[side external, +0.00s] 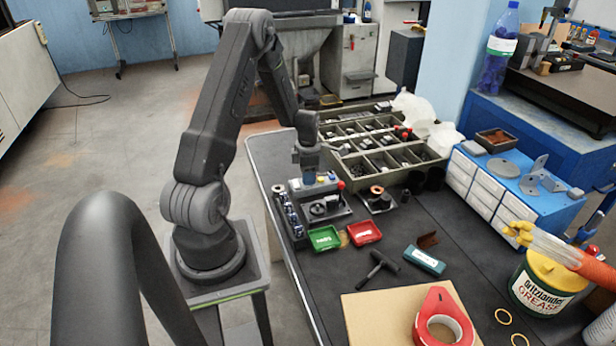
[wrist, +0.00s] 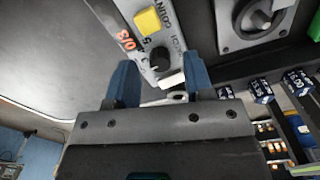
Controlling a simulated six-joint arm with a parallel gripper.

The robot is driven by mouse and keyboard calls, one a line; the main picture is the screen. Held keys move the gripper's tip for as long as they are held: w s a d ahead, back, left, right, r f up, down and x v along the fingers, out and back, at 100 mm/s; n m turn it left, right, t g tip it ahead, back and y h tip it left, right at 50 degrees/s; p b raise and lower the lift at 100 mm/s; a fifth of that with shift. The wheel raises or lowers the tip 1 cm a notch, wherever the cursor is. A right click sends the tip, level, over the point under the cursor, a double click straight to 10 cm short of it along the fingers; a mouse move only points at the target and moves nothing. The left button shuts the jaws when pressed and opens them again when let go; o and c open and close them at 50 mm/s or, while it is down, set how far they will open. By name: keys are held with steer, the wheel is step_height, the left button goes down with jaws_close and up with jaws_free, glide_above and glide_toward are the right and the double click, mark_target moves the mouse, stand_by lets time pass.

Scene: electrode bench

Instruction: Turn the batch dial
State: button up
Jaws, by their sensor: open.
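The batch dial is a small black knob (wrist: 161,57) on a sloping grey panel (wrist: 180,40) in the wrist view. A yellow square button (wrist: 148,21) and a red "0/3" readout lie beside it. My gripper (wrist: 158,64) has two blue fingers, spread apart with nothing held. The dial appears between the fingertips in the picture; whether the fingers reach down around it, I cannot tell. A small white piece shows just below the dial. In the side view my gripper (side external: 308,176) points down over the panel's box, and the dial is hidden.
A black round fixture (wrist: 257,18) sits next to the panel. Blue-capped cells (wrist: 262,91) stand in a rack close by. A green tray (side external: 324,238), a red tray (side external: 365,232) and a black hammer-shaped tool (side external: 379,268) lie in front. A compartment bin (side external: 375,176) stands behind.

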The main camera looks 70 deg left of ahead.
steer(key=shift+f, duration=0.6)
jaws_close()
steer(key=m, duration=0.4)
steer(key=shift+m, duration=0.4)
